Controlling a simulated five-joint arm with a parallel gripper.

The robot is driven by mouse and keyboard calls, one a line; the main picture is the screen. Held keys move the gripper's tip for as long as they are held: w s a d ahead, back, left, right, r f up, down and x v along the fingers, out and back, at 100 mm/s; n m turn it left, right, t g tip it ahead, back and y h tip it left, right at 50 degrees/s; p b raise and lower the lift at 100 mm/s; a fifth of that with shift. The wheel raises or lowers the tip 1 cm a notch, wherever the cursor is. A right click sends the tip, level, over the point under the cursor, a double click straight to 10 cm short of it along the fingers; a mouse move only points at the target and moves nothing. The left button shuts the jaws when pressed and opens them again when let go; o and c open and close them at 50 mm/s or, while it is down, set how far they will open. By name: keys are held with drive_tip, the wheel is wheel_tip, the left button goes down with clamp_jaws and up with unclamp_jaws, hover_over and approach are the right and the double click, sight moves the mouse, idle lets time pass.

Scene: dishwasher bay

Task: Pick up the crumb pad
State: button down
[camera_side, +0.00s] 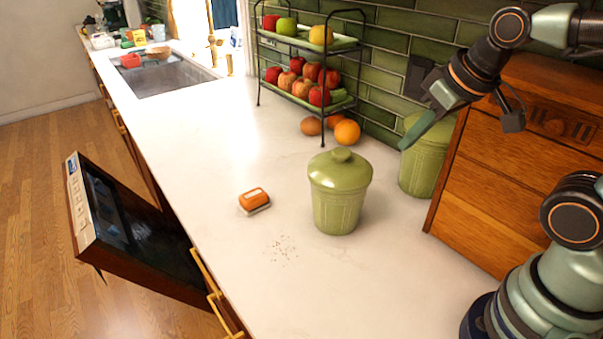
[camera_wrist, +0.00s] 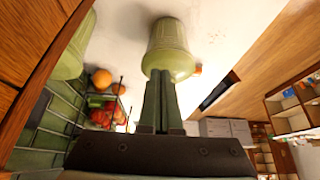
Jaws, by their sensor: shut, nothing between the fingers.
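The crumb pad (camera_side: 254,200) is a small orange block with a pale underside, lying on the white counter left of a lidded green canister. In the wrist view a small orange patch (camera_wrist: 198,70) shows beside the canister; it looks like the pad, mostly hidden. My gripper (camera_side: 403,147) is shut and empty, raised above the counter at the right, well away from the pad. In the wrist view its green fingers (camera_wrist: 158,80) lie together, overlapping the canister in the picture.
The green canister (camera_side: 340,195) stands between my gripper and the pad. A second canister (camera_side: 424,165) stands by a wooden cabinet (camera_side: 500,175). A two-tier fruit rack (camera_side: 308,65) is behind. Dark crumbs (camera_side: 282,250) lie in front of the pad. A dishwasher door (camera_side: 130,230) hangs open.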

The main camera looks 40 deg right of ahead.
unclamp_jaws()
drive_tip(key=shift+r, duration=0.1)
